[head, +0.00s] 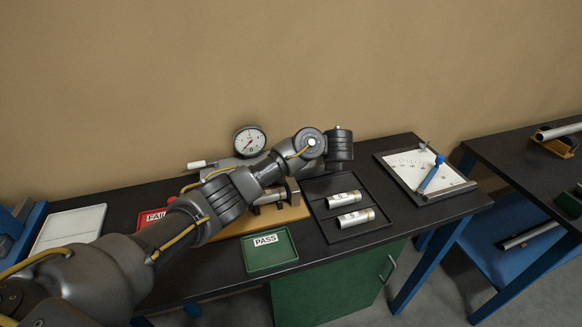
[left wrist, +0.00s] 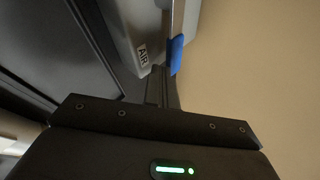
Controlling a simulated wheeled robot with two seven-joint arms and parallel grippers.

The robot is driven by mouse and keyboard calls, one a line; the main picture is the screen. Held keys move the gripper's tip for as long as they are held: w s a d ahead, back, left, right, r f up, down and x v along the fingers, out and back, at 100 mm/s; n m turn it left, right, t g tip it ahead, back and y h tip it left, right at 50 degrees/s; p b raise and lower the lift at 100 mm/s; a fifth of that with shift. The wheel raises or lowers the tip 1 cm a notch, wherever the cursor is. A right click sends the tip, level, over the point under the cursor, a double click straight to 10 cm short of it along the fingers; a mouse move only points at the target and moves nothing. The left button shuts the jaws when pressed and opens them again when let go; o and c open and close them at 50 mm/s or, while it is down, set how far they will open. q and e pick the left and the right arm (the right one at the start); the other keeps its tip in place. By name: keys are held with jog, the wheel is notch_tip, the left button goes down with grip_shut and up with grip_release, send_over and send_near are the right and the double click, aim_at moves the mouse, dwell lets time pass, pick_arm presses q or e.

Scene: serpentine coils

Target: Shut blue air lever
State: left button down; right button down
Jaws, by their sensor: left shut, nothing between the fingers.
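The blue air lever (left wrist: 177,54) shows in the left wrist view, its blue end beside the corner of a light grey housing (left wrist: 128,22) with an AIR label (left wrist: 143,55). My left gripper (left wrist: 162,74) is shut and empty, its fingertips close to the blue end; I cannot tell whether they touch. In the head view my left arm reaches over the bench and hides the lever and the gripper's fingers. The grey housing (head: 229,163) shows partly behind my arm, under a round dial gauge (head: 249,141). My right gripper is in neither view.
A black tray (head: 318,190) with two metal cylinders lies right of my arm. A green PASS tray (head: 286,254) and a red FAIL tray (head: 148,217) are nearby. The wall stands close behind.

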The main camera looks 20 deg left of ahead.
pick_arm(q)
jog(key=shift+w+a+n+y, duration=0.1)
jog(key=shift+w+n+y, duration=0.05)
jog(key=shift+n+y, duration=0.15)
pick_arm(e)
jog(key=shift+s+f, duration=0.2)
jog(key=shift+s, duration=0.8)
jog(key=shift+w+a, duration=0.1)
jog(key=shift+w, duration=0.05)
